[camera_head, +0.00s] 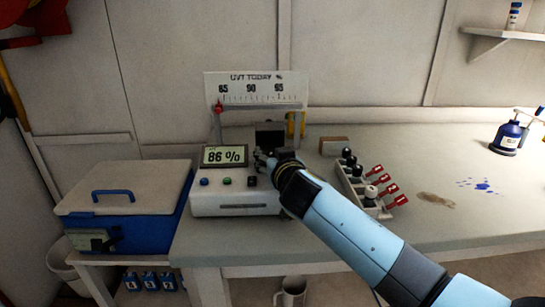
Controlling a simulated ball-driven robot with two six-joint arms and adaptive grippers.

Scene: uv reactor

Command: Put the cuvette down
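My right gripper (265,162) is at the right part of the white meter (237,203), just in front of a dark upright block (270,135) on it. The fingertips are small and dark against the meter, so I cannot tell whether they are open or shut. I cannot make out a cuvette; it may be hidden by the gripper. The meter's display (225,155) reads 86 %. My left gripper is not in view.
A scale board (257,92) with a red pointer stands behind the meter. A rack (362,192) with several capped vials and red tags sits right of my wrist.

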